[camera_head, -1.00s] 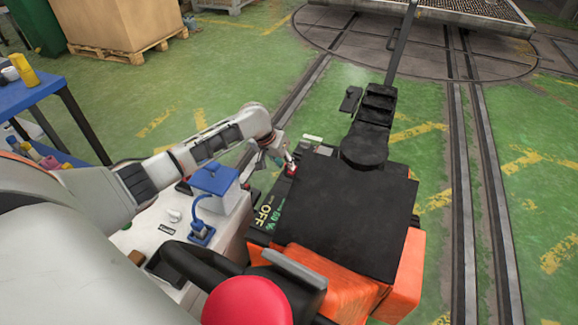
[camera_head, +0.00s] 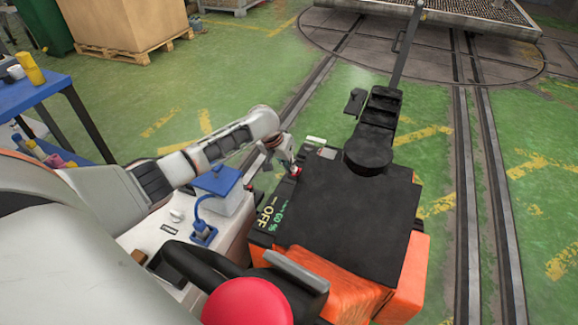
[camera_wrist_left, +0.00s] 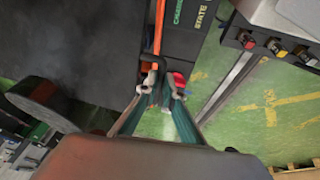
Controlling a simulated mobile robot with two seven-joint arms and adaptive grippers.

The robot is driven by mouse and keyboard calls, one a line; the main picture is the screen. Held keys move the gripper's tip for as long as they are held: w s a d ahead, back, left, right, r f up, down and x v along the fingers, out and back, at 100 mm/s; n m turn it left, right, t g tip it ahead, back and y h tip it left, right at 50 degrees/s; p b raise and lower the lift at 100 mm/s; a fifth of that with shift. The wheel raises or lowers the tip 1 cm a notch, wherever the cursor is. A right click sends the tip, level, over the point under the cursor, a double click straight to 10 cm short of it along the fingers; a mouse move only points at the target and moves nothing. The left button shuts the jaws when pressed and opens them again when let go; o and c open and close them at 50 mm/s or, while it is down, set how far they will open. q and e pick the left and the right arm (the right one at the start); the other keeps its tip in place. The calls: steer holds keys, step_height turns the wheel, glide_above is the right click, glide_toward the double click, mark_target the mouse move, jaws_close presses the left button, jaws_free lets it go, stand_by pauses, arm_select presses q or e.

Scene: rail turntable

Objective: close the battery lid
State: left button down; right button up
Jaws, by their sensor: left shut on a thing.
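The battery lid (camera_head: 350,215) is a large dark flat panel over the orange machine, and it looks flat or nearly so. It also shows in the wrist view (camera_wrist_left: 75,45) as the dark surface at upper left. My left gripper (camera_head: 292,168) is at the lid's far left corner. In the wrist view its two fingers (camera_wrist_left: 161,86) are close together, shut on a small black handle (camera_wrist_left: 152,74) beside the lid's edge. The exact contact is partly hidden. A red part (camera_wrist_left: 178,79) is beside the right fingertip. My right gripper is not in view.
A white cabinet with a blue-topped box (camera_head: 218,182) stands left, under my left arm. A red knob (camera_head: 248,302) is in front. A black post (camera_head: 403,45) rises behind. Green floor is free at right.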

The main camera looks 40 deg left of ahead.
arm_select(q)
steer(key=f, duration=0.1)
steer(key=w+f+g+b, duration=0.1)
steer(key=f, duration=0.1)
steer(key=w+f+g+b, duration=0.1)
steer(key=shift+w+a+f, duration=0.1)
steer(key=shift+a+f, duration=0.25)
steer(key=c, duration=2.2)
jaws_free()
steer(key=shift+o, duration=0.2)
steer(key=v, duration=1.2)
steer(key=shift+a+h, duration=0.2)
steer(key=shift+h, duration=0.1)
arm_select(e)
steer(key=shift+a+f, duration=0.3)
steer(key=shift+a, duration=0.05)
arm_select(q)
steer(key=shift+w, duration=0.1)
